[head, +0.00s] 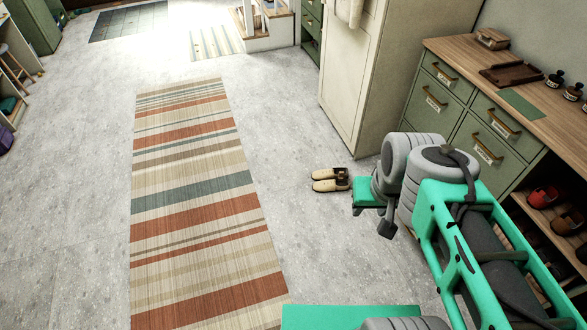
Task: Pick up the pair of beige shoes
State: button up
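The pair of beige shoes (331,180) stands side by side on the grey floor. The toes point left and the dark openings are at the right. The shoes lie just left of my grey and green arm, in front of the tall cream cabinet. Nothing is seen touching them. My arm fills the lower right. Its end is mostly hidden behind its own links, and I cannot make out the fingers or whether they hold anything.
The cream cabinet (349,75) stands behind the shoes. A green drawer bench (435,100) with a wooden top runs along the right. Red shoes (543,197) and brown shoes sit on its open shelf. A striped rug (190,155) lies flat at left, with clear floor around it.

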aim_at(331, 177)
jog(key=u, duration=0.4)
jog(key=i, duration=2.45)
jog(key=z, duration=0.45)
